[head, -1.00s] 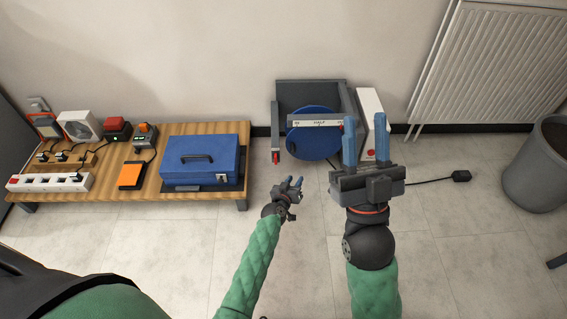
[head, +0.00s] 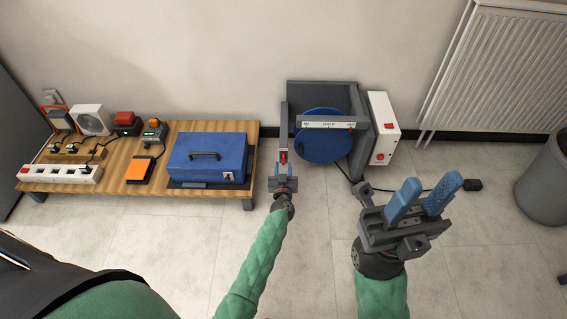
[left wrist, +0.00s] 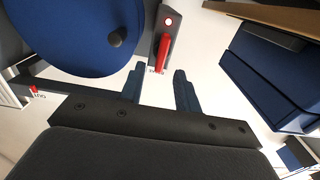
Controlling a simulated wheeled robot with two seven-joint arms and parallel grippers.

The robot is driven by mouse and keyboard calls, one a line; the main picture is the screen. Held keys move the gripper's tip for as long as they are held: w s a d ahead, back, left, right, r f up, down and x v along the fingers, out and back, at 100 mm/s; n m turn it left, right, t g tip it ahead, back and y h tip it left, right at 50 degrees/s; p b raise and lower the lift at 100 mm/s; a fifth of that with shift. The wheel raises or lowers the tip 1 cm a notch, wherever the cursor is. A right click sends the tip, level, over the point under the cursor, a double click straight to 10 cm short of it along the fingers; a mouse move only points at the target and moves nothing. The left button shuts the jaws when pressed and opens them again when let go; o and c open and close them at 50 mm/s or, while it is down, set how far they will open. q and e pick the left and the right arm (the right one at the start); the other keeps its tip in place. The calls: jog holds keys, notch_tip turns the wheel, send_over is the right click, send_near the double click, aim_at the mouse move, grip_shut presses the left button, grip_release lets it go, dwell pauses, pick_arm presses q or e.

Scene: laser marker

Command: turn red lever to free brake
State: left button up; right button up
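The red lever (left wrist: 163,52) sits on a grey bracket in the left wrist view, just beyond my left fingertips and roughly between them. In the head view the red lever (head: 284,156) shows at the left post of the grey frame, just above my left gripper (head: 283,170). My left gripper, also in the left wrist view (left wrist: 158,90), is open, with a gap between its blue-grey fingers and nothing in it. The blue disc (head: 322,145) is mounted in the grey frame. My right gripper (head: 423,196) is open and empty, in front of the frame to the right.
A white box (head: 384,128) with a red button stands right of the frame. A wooden bench (head: 110,186) at left carries a blue case (head: 208,160) and electrical items. A bin (head: 543,180) stands far right.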

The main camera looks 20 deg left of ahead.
aim_at(284, 160)
pick_arm(q)
jog(key=shift+b+x, duration=0.45)
jog(key=shift+x, duration=1.35)
jog(key=shift+c, duration=0.4)
grip_shut()
